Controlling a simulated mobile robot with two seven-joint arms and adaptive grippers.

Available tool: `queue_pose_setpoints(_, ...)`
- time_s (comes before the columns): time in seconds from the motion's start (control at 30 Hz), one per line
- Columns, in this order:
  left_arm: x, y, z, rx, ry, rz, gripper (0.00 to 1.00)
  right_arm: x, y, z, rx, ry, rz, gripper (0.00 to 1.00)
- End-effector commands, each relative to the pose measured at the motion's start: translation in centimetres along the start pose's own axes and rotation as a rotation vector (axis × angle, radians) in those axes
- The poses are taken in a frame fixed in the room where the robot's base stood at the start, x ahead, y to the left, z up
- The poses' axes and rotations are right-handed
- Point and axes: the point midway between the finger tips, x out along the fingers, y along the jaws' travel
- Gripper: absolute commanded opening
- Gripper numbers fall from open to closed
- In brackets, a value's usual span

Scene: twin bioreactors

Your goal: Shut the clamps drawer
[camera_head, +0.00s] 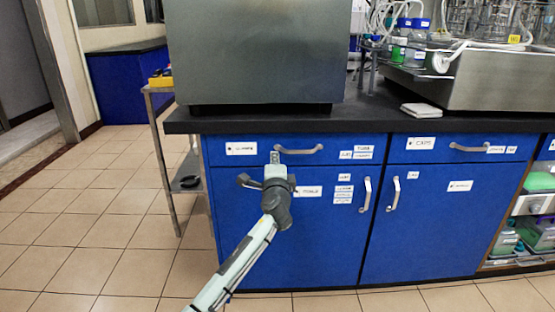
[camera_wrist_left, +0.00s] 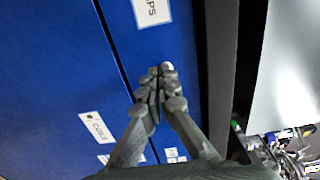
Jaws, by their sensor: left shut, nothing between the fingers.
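The clamps drawer (camera_head: 220,160) is the blue upper-left drawer front under the dark countertop. It has a white label (camera_head: 241,148) and a metal bar handle (camera_head: 305,151). Its front looks about flush with the cabinet; a small gap cannot be ruled out. My left gripper (camera_head: 275,158) is shut and empty, in front of the drawer at the handle's left end. In the left wrist view its closed fingertips (camera_wrist_left: 155,78) point at the blue front, beside a bit of handle (camera_wrist_left: 166,66). I cannot tell if they touch. The right gripper is not in view.
The countertop (camera_head: 370,119) overhangs just above the drawer and carries a large grey box (camera_head: 255,50). A cabinet door (camera_head: 300,240) with a vertical handle is below. The caps drawer (camera_head: 425,153) is to the right. A metal cart (camera_head: 163,140) stands left; the floor beyond is clear.

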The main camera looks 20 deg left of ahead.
Motion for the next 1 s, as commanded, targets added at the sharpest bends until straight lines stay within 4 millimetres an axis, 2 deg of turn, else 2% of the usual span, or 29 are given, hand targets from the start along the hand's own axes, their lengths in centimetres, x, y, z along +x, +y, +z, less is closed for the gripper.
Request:
queue_pose_setpoints(0.07, -0.4, 0.1, 0.2, 0.000, 0.001, 0.002, 0.00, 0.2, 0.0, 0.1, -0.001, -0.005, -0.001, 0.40)
queue_pose_setpoints(0.2, -4.2, 0.2, 0.1, -0.002, 0.002, 0.003, 0.00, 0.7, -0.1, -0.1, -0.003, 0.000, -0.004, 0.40)
queue_pose_setpoints(0.4, -8.1, 0.2, 0.1, 0.000, 0.002, 0.002, 0.00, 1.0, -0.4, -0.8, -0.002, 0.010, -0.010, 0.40)
queue_pose_setpoints(0.57, -9.6, 0.2, 0.1, 0.001, 0.001, 0.003, 0.00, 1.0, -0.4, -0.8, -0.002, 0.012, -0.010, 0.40)
queue_pose_setpoints(0.67, -10.3, 1.0, 0.6, -0.017, -0.006, 0.026, 0.00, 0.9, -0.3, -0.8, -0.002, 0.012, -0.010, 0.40)
queue_pose_setpoints(0.77, -11.4, 4.1, 2.3, -0.088, -0.032, 0.110, 0.00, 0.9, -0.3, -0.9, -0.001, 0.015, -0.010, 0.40)
queue_pose_setpoints(0.87, -13.8, 9.2, 5.1, -0.212, -0.086, 0.252, 0.00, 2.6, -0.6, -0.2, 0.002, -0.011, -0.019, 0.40)
queue_pose_setpoints(0.9, -15.2, 11.6, 6.4, -0.270, -0.116, 0.321, 0.00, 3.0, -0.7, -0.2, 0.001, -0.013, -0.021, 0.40)
queue_pose_setpoints(1.0, -19.4, 17.2, 9.6, -0.420, -0.207, 0.492, 0.00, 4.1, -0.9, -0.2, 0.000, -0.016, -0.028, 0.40)
